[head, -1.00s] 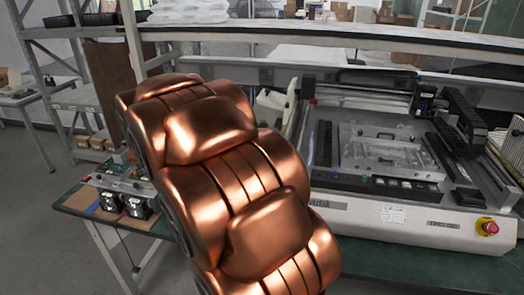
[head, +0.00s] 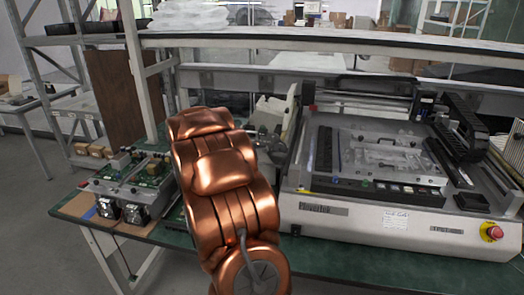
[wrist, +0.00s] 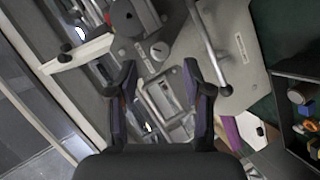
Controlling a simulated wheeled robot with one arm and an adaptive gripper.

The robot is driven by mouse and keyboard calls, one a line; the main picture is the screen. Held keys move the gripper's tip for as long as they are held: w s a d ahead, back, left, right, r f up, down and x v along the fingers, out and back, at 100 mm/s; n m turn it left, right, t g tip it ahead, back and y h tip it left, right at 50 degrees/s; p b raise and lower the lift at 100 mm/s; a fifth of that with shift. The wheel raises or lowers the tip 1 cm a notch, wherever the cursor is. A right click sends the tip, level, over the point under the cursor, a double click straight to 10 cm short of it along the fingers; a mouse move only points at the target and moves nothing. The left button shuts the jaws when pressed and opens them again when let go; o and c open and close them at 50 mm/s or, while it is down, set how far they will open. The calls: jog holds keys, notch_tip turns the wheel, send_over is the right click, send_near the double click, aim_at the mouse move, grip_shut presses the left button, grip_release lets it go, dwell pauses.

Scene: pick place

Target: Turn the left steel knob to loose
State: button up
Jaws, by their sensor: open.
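In the wrist view my gripper (wrist: 160,76) is open, its two dark fingers spread apart with nothing held between them. Beyond the fingertips lies a grey metal fixture with a small round steel knob (wrist: 160,50), just past the gap between the tips. The knob looks apart from both fingers. I cannot tell for certain whether it is the left one of a pair. In the head view my copper arm covers the gripper, and the knob cannot be made out there.
A large flatbed machine (head: 350,222) with a red stop button (head: 491,231) fills the right of the green table (head: 330,262). Circuit boards (head: 140,172) lie left of my arm. In the wrist view, a steel lever (wrist: 208,48) stands near the right finger; a dark bin (wrist: 277,105) is farther right.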

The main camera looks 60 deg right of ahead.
aim_at(265, 150)
jog(key=shift+p+x, duration=0.45)
jog(key=shift+x, duration=1.6)
grip_shut()
